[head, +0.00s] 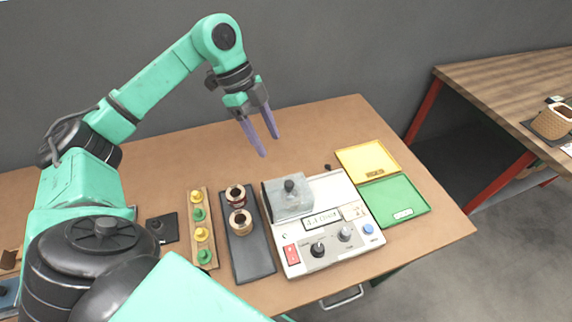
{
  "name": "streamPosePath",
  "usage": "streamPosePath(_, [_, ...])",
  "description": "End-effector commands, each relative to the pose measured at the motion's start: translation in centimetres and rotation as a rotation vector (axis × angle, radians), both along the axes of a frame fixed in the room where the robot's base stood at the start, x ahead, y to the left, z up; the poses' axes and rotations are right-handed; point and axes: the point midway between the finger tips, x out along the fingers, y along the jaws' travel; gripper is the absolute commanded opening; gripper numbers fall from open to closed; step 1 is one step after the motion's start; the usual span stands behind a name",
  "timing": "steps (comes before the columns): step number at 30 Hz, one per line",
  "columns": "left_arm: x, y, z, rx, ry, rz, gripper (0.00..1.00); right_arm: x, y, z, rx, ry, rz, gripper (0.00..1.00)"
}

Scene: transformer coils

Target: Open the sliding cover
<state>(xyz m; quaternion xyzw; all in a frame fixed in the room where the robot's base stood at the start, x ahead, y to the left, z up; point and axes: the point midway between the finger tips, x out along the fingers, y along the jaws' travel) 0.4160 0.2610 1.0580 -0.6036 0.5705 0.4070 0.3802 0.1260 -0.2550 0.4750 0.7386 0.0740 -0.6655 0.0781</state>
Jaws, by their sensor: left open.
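The sliding cover (283,197) is a clear, greyish panel with a dark round knob (290,186). It lies over the upper left part of a white tester box (341,189) with a small display, knobs and buttons. What is under the cover is hard to make out. My left gripper (263,143) is open and empty, its two purple fingers pointing down, above and behind the cover and apart from it. My right gripper is not in view.
Left of the box, a dark tray (256,262) holds two coils (240,222). Further left is a wooden strip (211,227) with yellow and green pegs. Right of the box are a yellow tray (367,158) and a green tray (396,200). A second table (505,85) stands at the right.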

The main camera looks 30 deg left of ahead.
Motion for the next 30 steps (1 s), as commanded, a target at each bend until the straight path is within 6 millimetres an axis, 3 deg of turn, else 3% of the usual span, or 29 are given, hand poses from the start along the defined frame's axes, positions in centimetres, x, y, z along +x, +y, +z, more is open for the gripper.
streamPosePath(6, [0.0,-2.3,-4.9,-0.004,0.005,-0.004,0.61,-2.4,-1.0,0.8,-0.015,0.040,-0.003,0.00])
streamPosePath(15, [0.2,-4.8,-11.1,-0.006,0.003,-0.003,0.61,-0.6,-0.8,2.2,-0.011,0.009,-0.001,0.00])
streamPosePath(25, [0.2,-5.2,-12.1,-0.005,-0.002,-0.004,0.61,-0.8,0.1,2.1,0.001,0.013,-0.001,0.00])
streamPosePath(26, [0.2,-5.2,-12.1,-0.005,-0.002,-0.004,0.54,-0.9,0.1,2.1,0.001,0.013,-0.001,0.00])
streamPosePath(30, [0.2,-5.2,-12.1,-0.005,-0.002,-0.004,0.00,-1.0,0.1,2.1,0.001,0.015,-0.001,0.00])
